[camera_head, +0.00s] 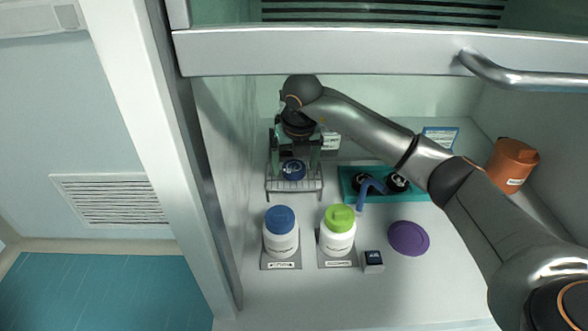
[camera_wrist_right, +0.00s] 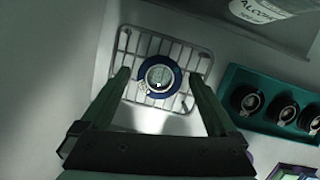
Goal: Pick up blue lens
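The blue lens (camera_head: 293,170) is a round piece with a blue ring, resting on a small wire rack (camera_head: 308,190) at the back left of the enclosure. In the right wrist view the lens (camera_wrist_right: 160,77) shows near the rack's middle, with a pale centre. My right gripper (camera_head: 294,162) points down over the rack. Its two greenish fingers are spread wide, one on each side of the lens, with a visible gap to it on both sides. Nothing is held between them. How far the fingertips are above the rack is hard to tell. My left gripper is not in view.
A teal holder (camera_head: 347,181) with several black round pieces and a bent blue item (camera_head: 367,187) is right of the rack. White bottles with blue (camera_head: 280,219) and green lids (camera_head: 340,217) stand in front.

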